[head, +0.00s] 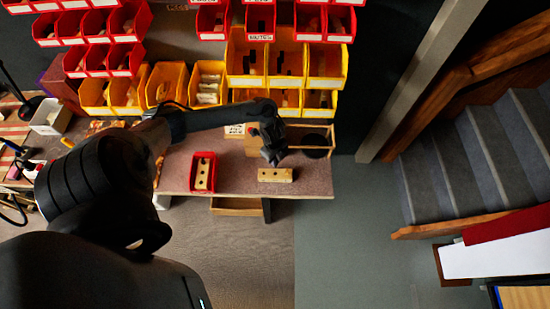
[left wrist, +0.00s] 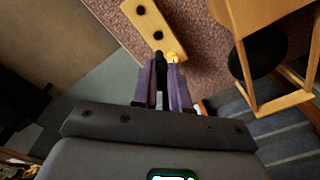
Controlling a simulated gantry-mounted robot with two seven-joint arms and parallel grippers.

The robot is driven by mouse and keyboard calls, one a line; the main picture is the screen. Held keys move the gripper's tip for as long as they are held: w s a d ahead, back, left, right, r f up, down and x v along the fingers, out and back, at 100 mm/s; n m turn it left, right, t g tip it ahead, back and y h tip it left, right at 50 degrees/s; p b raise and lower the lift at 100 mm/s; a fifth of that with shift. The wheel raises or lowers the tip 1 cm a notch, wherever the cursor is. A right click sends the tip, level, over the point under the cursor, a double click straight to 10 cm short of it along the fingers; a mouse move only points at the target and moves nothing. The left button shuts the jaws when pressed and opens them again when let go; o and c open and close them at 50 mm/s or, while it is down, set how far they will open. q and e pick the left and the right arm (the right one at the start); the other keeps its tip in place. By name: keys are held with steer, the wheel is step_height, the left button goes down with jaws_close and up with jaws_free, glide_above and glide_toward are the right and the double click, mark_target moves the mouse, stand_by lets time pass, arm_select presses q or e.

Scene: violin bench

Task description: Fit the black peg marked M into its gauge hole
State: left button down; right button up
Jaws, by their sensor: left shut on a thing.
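My left gripper (head: 271,157) is over the right part of the bench, just above and behind a pale wooden gauge block (head: 275,174) with dark round holes. In the left wrist view its fingers (left wrist: 162,85) are closed on a slim black peg (left wrist: 160,63). The peg's tip points toward the near end of the gauge block (left wrist: 158,25) and looks close to it; whether it touches I cannot tell. No M marking can be read. Two dark holes show in the block in the wrist view. My right gripper is not in view.
A red bin (head: 193,184) holding another holed wooden piece (head: 203,172) stands left of the block. Red and yellow bins line the wall. The bench's front edge is near the block; stairs (head: 480,150) lie right.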

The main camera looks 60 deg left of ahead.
arm_select(q)
steer(key=shift+f+b, duration=1.7)
steer(key=shift+f, duration=0.95)
steer(key=shift+p, duration=0.55)
steer(key=shift+f+b, duration=1.6)
steer(key=shift+f, duration=0.55)
steer(key=c, duration=1.1)
jaws_free()
steer(key=shift+o, duration=0.2)
steer(key=shift+r, duration=0.15)
steer(key=r, duration=0.4)
steer(key=r+p, duration=0.1)
steer(key=r, duration=0.4)
steer(key=shift+s+a+r+p, duration=0.15)
steer(key=shift+s+p, duration=0.05)
steer(key=shift+p, duration=0.1)
steer(key=shift+r, duration=0.65)
